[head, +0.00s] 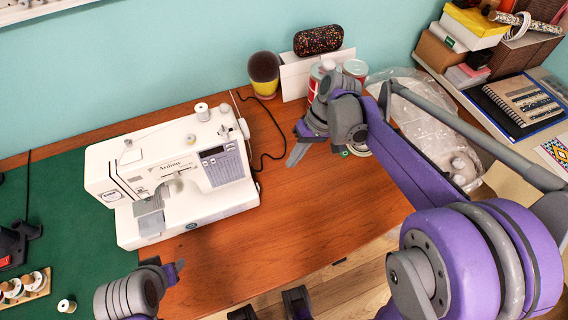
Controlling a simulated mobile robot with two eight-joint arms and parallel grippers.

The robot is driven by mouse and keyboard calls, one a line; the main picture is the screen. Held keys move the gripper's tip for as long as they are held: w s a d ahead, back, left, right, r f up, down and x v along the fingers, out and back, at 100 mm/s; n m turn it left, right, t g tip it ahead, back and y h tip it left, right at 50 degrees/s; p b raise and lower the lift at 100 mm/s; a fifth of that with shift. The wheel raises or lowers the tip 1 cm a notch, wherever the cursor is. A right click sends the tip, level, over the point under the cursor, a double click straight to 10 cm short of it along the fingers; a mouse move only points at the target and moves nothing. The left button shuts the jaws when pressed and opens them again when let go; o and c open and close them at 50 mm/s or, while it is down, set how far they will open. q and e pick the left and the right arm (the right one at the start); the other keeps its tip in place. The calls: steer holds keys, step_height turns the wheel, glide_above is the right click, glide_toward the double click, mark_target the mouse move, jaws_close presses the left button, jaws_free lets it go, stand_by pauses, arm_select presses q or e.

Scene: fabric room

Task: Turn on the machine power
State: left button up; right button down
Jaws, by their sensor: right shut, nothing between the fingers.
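A white sewing machine (190,165) stands on the wooden table, its front facing me, with a small dark display on its upper right. A black cable (272,118) curves along the table at its right side. I cannot make out a power switch. My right gripper (297,153) is shut and empty, over the table to the right of the machine and apart from it, pointing down and left. My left gripper (176,272) is partly in view at the bottom edge, below the machine; its jaw opening cannot be made out.
A green mat (60,205) covers the table's left part, with thread spools (20,288) at bottom left. A yellow-and-dark cup (264,75), a patterned case (318,40) and jars (355,69) stand at the back. Bare wood (225,245) lies in front of the machine.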

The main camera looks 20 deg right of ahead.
mark_target(258, 188)
arm_select(q)
steer(key=shift+f+b, duration=0.45)
steer(key=shift+f, duration=0.05)
arm_select(e)
steer(key=x, duration=0.9)
steer(key=shift+a+r, duration=0.1)
steer(key=shift+r, duration=0.05)
steer(key=shift+a+r, duration=0.2)
steer(key=shift+a, duration=0.4)
steer(key=shift+a+r, duration=0.2)
steer(key=shift+a, duration=0.45)
steer(key=shift+a+r, duration=0.1)
steer(key=shift+a, duration=0.45)
arm_select(q)
steer(key=shift+r, duration=0.2)
arm_select(e)
steer(key=shift+s+a+r+h+p, duration=0.1)
steer(key=shift+a+r+h+p, duration=0.15)
steer(key=shift+a+p, duration=0.2)
steer(key=shift+f+h, duration=0.15)
steer(key=shift+h, duration=0.1)
arm_select(q)
steer(key=shift+r, duration=0.45)
